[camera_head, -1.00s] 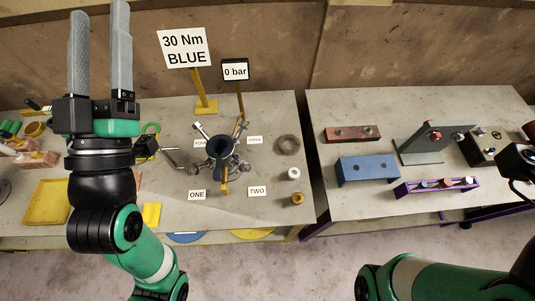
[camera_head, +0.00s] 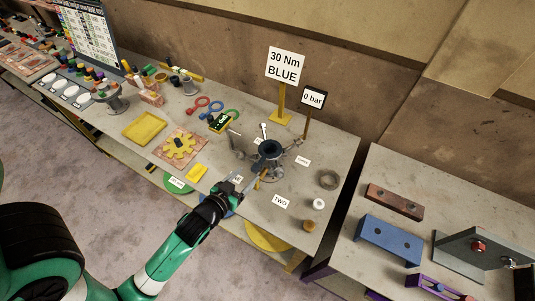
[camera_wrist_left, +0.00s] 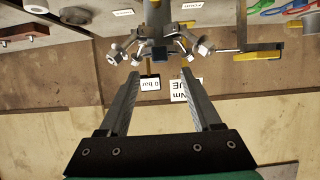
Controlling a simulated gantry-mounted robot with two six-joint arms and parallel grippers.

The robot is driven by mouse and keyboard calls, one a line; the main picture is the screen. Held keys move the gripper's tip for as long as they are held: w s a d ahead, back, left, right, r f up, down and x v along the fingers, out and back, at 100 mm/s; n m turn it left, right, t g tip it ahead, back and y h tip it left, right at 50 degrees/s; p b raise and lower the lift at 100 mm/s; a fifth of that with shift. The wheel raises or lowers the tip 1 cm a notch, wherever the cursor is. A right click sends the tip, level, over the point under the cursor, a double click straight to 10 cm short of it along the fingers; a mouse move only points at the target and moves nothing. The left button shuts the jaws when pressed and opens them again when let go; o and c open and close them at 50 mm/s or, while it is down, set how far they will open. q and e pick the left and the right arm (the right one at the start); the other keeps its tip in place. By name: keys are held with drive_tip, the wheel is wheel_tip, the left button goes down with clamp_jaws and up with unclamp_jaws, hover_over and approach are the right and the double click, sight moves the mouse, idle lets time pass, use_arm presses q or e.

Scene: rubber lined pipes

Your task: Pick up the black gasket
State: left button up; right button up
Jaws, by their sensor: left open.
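No part is clearly recognisable as the black gasket. A dark round opening (camera_head: 268,148) tops the metal pipe fixture on the left bench, and a dark grey ring (camera_head: 328,179) lies flat to its right; I cannot tell whether either is the gasket. My left gripper (camera_head: 254,177) is open near the front left of the fixture. In the left wrist view its two fingers (camera_wrist_left: 158,88) are spread with nothing between them. The fixture's bolted arms (camera_wrist_left: 165,45) show beyond the fingertips, apart from them. My right gripper is not in view.
A "30 Nm BLUE" sign (camera_head: 285,66) and a "0 bar" sign (camera_head: 313,97) stand behind the fixture. A white cylinder (camera_head: 318,204) and a brass-coloured part (camera_head: 309,226) sit near the right edge. A yellow tray (camera_head: 145,128) lies left. A second bench holds a blue bracket (camera_head: 388,238).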

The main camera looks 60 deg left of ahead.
sight(256, 165)
use_arm(q)
drive_tip(key=x, duration=0.8)
drive_tip(key=shift+r+b, duration=0.2)
drive_tip(key=shift+b, duration=0.15)
drive_tip(key=shift+c, duration=0.3)
clamp_jaws()
